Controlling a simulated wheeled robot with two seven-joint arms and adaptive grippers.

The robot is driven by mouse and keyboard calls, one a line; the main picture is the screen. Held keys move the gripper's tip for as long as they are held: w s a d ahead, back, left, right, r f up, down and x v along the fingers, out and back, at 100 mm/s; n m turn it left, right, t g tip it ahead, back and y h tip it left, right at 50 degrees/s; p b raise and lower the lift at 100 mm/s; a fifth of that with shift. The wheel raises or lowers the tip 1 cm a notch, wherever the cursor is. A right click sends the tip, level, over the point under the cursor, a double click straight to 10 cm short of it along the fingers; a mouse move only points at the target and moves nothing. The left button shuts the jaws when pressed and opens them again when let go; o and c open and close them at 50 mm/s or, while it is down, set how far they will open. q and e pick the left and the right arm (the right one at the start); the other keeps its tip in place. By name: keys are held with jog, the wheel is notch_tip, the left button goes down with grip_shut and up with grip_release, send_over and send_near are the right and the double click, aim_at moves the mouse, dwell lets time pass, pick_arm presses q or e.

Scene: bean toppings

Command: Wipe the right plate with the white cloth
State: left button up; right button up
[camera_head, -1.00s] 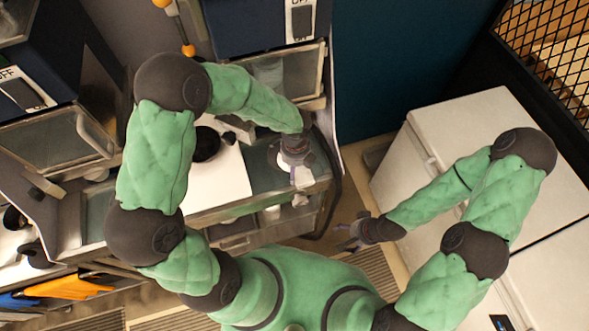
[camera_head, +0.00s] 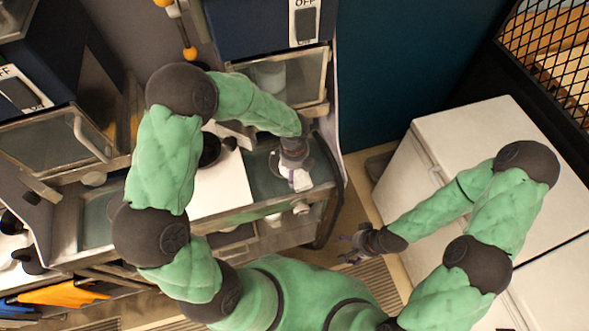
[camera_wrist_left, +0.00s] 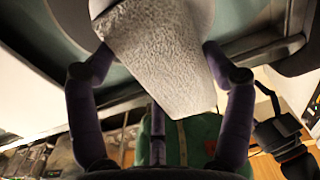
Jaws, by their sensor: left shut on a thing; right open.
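The white cloth (camera_head: 301,181) hangs from my left gripper (camera_head: 298,174). In the left wrist view the cloth (camera_wrist_left: 165,65) is a rough, pale, tapering sheet between the two dark fingers of that gripper (camera_wrist_left: 157,58). The right plate (camera_head: 273,162) is round and pale, on the counter under my left gripper, which hides most of it. A curved pale rim lies behind the cloth in the left wrist view. I cannot tell whether the cloth touches the plate. My right gripper (camera_head: 352,250) is open and empty, low and away from the counter.
A white board (camera_head: 222,185) lies left of the plate, with a black round thing (camera_head: 209,149) at its back. A glass-fronted cabinet (camera_head: 275,82) is behind the plate. A white chest (camera_head: 455,140) stands right of the counter. Floor shows between counter and chest.

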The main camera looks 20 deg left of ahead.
pick_arm(q)
jog(key=shift+f, duration=0.4)
dwell(0.8)
jog(key=shift+w, duration=0.1)
jog(key=shift+w+a, duration=0.65)
jog(key=shift+w, duration=0.25)
jog(key=shift+w+a+r+p, duration=0.15)
jog(key=shift+w+r+p, duration=0.1)
jog(key=shift+p, duration=0.1)
jog(key=shift+w+a+r, duration=0.1)
jog(key=shift+w, duration=0.1)
jog(key=shift+s+d, duration=0.25)
jog(key=shift+s, duration=0.05)
